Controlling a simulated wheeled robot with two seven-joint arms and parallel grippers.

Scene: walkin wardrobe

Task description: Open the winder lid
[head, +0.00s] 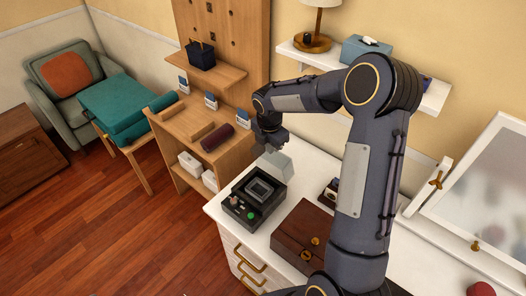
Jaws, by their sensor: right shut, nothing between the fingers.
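The winder (256,195) is a black box on the white counter, with a square grey recess on top and a green button and small knobs on its front. Its clear, pale lid (277,163) stands raised at the back edge of the box. My right gripper (264,148) is just above and behind the raised lid, shut and empty, pointing down. I cannot tell whether it touches the lid. My left gripper is not in view.
A brown wooden box (300,238) with a brass knob stands right of the winder. A small dark watch box (330,190) is behind it. A framed mirror (485,195) stands at the right. A wall shelf (300,52) holds a lamp and tissue box.

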